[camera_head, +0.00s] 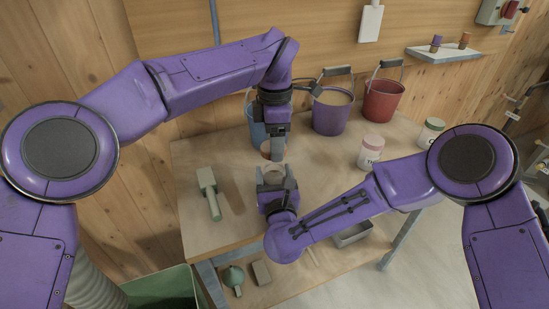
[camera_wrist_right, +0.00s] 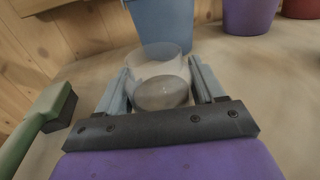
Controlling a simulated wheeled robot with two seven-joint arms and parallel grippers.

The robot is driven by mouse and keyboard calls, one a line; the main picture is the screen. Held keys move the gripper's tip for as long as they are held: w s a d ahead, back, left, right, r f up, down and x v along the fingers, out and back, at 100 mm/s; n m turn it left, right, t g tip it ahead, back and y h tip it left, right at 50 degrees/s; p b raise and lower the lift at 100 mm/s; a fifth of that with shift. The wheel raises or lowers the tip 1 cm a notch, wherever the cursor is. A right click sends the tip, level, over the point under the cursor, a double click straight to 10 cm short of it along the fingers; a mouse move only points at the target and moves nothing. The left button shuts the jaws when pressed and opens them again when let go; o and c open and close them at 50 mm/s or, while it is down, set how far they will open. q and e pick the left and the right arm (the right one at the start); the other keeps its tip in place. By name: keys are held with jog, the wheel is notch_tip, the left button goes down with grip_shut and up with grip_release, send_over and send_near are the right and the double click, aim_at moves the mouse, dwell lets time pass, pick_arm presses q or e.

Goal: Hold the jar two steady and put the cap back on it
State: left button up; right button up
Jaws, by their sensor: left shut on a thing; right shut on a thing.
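My right gripper (camera_head: 273,172) is shut on a pale jar (camera_wrist_right: 160,68) near the middle of the bench. In the right wrist view the jar sits between the two fingers (camera_wrist_right: 160,88), and a greyish oval shows at its near side. Its label is not readable. My left gripper (camera_head: 274,156) points down just behind and above the right one, shut on a small brownish round thing (camera_head: 265,148), apparently the cap, mostly hidden by the fingers. Whether the cap touches the jar I cannot tell.
Blue, purple (camera_head: 332,110) and red (camera_head: 383,100) buckets stand at the bench's back. A pink-capped jar (camera_head: 371,152) and a green-capped jar (camera_head: 430,133) stand right. A green-handled brush (camera_head: 210,190) lies left. The bench (camera_head: 325,170) is clear between the grippers and pink-capped jar.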

aim_at(276, 166)
pick_arm(q)
jog(key=shift+d+f, duration=0.1)
jog(key=shift+f, duration=1.1)
jog(key=shift+f, duration=0.9)
jog(key=shift+f, duration=0.55)
